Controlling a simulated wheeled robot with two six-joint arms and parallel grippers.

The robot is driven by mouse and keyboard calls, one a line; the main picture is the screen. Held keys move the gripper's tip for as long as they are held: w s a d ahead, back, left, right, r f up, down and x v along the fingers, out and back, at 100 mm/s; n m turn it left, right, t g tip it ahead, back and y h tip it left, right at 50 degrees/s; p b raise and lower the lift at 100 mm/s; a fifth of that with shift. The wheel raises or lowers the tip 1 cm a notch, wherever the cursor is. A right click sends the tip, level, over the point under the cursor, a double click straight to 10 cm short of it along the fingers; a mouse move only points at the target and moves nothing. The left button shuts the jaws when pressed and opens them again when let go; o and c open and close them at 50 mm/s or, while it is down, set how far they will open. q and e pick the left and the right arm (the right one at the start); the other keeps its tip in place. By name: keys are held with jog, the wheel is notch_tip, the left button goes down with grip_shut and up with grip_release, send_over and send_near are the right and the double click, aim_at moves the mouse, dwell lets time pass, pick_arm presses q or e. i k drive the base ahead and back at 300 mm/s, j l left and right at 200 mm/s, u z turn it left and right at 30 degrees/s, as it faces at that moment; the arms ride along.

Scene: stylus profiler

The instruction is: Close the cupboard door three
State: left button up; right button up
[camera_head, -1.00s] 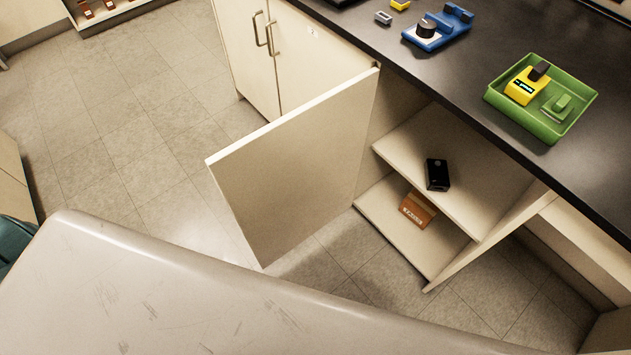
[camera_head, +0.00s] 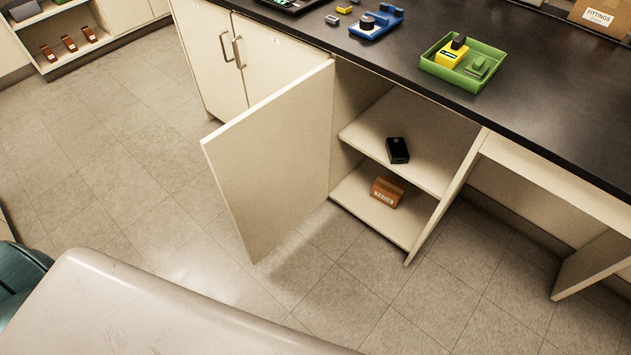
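An open cupboard door (camera_head: 273,160) stands swung out from the counter in the middle of the head view. It hinges at its right edge, on the left side of the open cupboard. Inside the cupboard, a black box (camera_head: 397,150) is on the upper shelf (camera_head: 432,167) and a brown carton (camera_head: 387,191) is on the lower shelf (camera_head: 361,205). No number shows on the side of the door that faces me. Neither of my grippers is in view.
Closed doors with metal handles (camera_head: 239,52) are left of the open cupboard. The black countertop (camera_head: 540,100) holds a green tray (camera_head: 440,74) and a blue device (camera_head: 376,22). Tiled floor (camera_head: 130,190) is clear left of the door. A pale surface (camera_head: 150,315) fills the bottom left.

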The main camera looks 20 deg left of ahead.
aim_at(269, 164)
jog(key=j+z, duration=0.65)
jog(key=z, duration=0.2)
jog(key=j+z, duration=0.4)
jog(key=l, duration=0.05)
